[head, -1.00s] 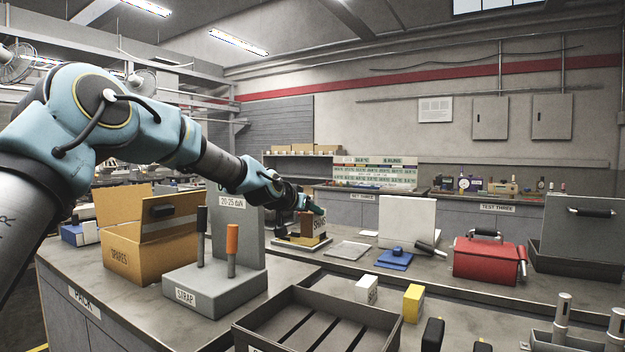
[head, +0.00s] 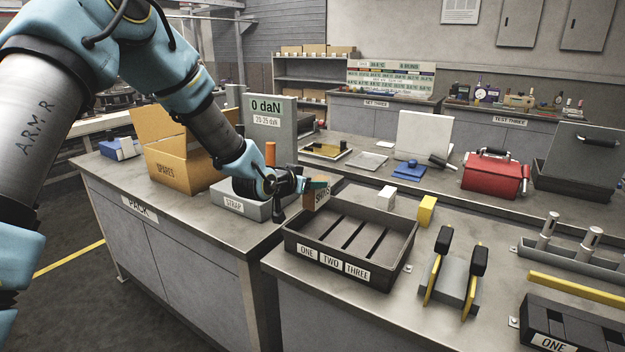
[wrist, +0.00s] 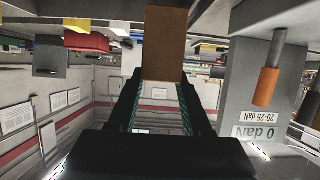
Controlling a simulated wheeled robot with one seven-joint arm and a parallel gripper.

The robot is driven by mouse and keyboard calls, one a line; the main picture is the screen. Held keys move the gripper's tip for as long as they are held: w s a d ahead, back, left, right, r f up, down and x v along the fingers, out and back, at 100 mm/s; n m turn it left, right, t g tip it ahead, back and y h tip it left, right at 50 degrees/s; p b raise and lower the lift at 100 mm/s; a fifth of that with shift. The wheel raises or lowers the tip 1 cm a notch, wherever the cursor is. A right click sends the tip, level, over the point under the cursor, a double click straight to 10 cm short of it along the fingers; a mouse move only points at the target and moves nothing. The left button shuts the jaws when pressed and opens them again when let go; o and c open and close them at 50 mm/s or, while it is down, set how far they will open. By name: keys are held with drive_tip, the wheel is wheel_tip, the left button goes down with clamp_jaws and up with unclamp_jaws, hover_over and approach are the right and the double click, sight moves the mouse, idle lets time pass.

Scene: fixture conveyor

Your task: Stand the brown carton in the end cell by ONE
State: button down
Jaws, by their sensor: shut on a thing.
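The carton is held in the air by the far left corner of the dark tray (head: 296,246). In the wrist view the carton (wrist: 165,45) sticks out between the fingers. The tray has labels ONE (head: 306,252), TWO (head: 331,261) and THREE (head: 357,271) along its front, with ONE at the left end. Slats divide its floor, and the cells I can see look empty.
A grey strap stand (head: 240,207) with an orange handle and a 0 daN display (head: 268,108) stands left of the tray. Another ONE-labelled dark rack (head: 580,325) is at lower right.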

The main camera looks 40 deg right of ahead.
sight(308, 208)
drive_tip(key=shift+f+b, duration=0.1)
drive_tip(key=shift+b, duration=0.35)
wheel_tip(308, 208, down, 6)
drive_tip(key=b, duration=0.6)
drive_tip(key=shift+f, duration=0.25)
drive_tip(key=shift+f+b, duration=0.5)
drive_tip(key=shift+f, duration=0.1)
drive_tip(key=shift+c, duration=1.3)
unclamp_jaws()
drive_tip(key=b+v, duration=0.2)
drive_tip(key=v, duration=0.8)
drive_tip(key=shift+a+b, duration=0.3)
drive_tip(key=shift+a, duration=0.1)
